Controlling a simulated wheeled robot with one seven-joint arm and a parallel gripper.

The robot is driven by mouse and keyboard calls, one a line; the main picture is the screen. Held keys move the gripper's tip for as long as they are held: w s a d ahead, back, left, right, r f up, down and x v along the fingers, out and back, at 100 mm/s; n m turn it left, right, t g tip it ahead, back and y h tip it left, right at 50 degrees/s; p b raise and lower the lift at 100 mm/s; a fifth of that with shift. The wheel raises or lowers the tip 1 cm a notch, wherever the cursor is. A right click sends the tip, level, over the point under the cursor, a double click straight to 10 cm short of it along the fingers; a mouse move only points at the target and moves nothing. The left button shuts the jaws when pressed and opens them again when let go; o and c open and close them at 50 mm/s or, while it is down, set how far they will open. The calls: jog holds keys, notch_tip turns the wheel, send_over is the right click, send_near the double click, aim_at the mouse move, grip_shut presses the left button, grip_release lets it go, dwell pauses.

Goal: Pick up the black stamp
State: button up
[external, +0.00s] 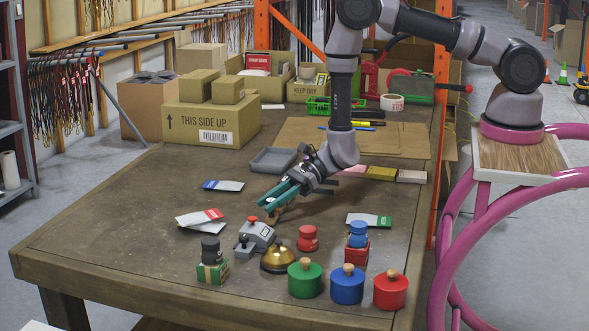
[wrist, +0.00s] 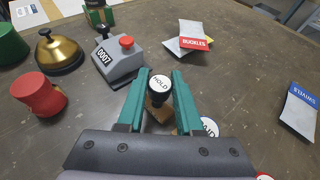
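In the wrist view, a black stamp (wrist: 160,88) with a round white top marked HOLD and a light wooden base stands between the teal fingers of my gripper (wrist: 160,82). The fingers are open, one on each side, with small gaps visible. In the external view, my gripper (external: 277,197) is low over the middle of the table; it mostly hides this stamp, and only a bit of wood (external: 275,213) shows below it. Another black-topped piece (external: 210,250) stands on a green block near the table's front left.
A grey numbering device (wrist: 112,62), a brass bell (wrist: 58,54) and a red knobbed piece (wrist: 38,95) stand close by. A PAID top (wrist: 208,127) is beside the right finger. Lidded pots, including a green one (external: 305,279), line the front; boxes (external: 212,122) stand behind.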

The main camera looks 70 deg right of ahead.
grip_shut()
